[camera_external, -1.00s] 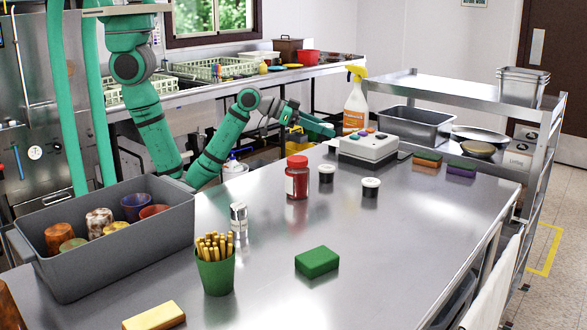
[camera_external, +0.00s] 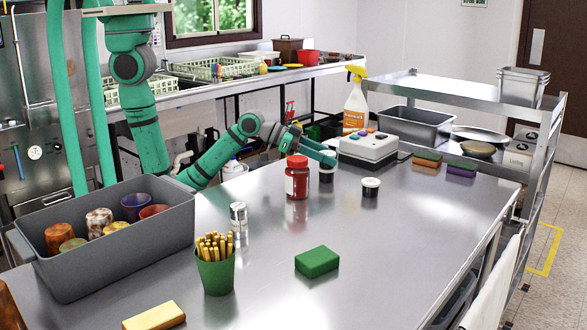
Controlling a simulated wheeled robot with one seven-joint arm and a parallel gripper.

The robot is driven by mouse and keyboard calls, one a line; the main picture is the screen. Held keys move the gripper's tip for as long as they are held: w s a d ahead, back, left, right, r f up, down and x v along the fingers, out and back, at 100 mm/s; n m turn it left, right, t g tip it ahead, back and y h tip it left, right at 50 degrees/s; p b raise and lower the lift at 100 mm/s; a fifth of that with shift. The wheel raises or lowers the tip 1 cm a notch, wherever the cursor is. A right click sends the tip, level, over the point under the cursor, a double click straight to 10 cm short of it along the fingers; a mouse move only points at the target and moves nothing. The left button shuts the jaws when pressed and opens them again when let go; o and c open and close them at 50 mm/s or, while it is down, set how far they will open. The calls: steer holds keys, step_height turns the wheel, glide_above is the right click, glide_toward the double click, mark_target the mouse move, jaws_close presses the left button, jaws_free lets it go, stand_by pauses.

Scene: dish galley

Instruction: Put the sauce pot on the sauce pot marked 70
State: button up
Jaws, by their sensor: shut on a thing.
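Two small black sauce pots with white tops stand on the steel table. One sauce pot (camera_external: 326,176) is just right of the red-lidded jar, its top partly covered by my gripper. The other sauce pot (camera_external: 370,188) stands upright and free, a little to the right and nearer the camera. No number can be read on either, so I cannot tell which is marked 70. My gripper (camera_external: 328,162) reaches in from the left behind the jar and is shut on the first sauce pot, which still appears to be at table level.
A red-lidded jar (camera_external: 297,178) stands close to the held pot, on its left. A grey scale-like device (camera_external: 368,148) and a spray bottle (camera_external: 355,105) are behind. Sponges (camera_external: 427,160) lie to the right. The table's front right is clear.

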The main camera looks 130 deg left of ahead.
steer(key=shift+f, duration=0.15)
steer(key=o, duration=1)
steer(key=shift+o, duration=0.2)
steer(key=shift+s+d+r, duration=0.1)
steer(key=shift+s+r, duration=0.05)
steer(key=shift+r, duration=0.1)
steer(key=v, duration=0.7)
